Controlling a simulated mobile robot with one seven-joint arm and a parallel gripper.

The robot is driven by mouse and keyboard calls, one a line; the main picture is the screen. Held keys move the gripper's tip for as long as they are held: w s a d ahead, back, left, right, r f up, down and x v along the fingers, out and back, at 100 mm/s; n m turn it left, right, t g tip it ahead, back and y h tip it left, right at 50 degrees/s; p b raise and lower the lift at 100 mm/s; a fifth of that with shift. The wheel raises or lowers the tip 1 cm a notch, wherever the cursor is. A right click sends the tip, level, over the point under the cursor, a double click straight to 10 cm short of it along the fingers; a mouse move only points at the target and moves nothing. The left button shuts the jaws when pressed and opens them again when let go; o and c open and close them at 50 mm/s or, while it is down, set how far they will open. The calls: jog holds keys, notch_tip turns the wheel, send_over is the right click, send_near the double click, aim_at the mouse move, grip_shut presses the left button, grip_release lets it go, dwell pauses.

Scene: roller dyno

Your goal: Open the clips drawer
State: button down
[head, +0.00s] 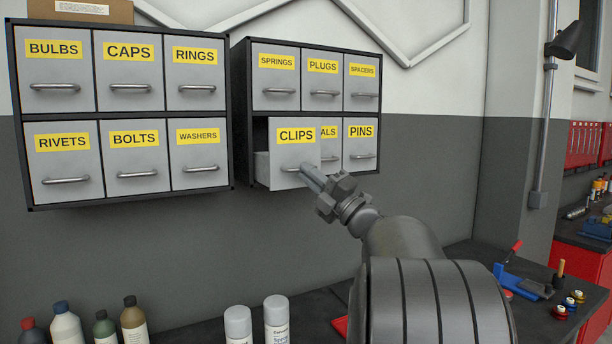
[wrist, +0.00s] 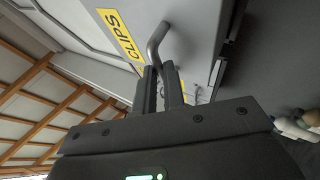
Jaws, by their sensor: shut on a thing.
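The clips drawer (head: 287,160) is the lower left drawer of the right-hand cabinet (head: 249,100). It is pulled out, with its front standing forward of its neighbours and its side wall showing. Its yellow label also shows in the wrist view, on the drawer front (wrist: 142,18). My gripper (head: 309,172) is at the drawer's handle (wrist: 156,42). In the wrist view the two fingers (wrist: 160,82) are shut around the handle's bar. In the head view my gripper hides part of the handle.
The pins drawer (head: 361,157) is closed, and a partly hidden drawer lies between it and clips. A second cabinet (head: 229,100) hangs to the left. Bottles (head: 133,322) and white spray cans (head: 277,320) stand below on the dark bench. Small tools lie at the right.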

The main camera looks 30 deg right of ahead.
jog(key=c, duration=1.5)
grip_release()
jog(key=v, duration=1)
jog(key=shift+s+d+f, duration=0.2)
jog(key=shift+s, duration=0.1)
jog(key=shift+w, duration=0.1)
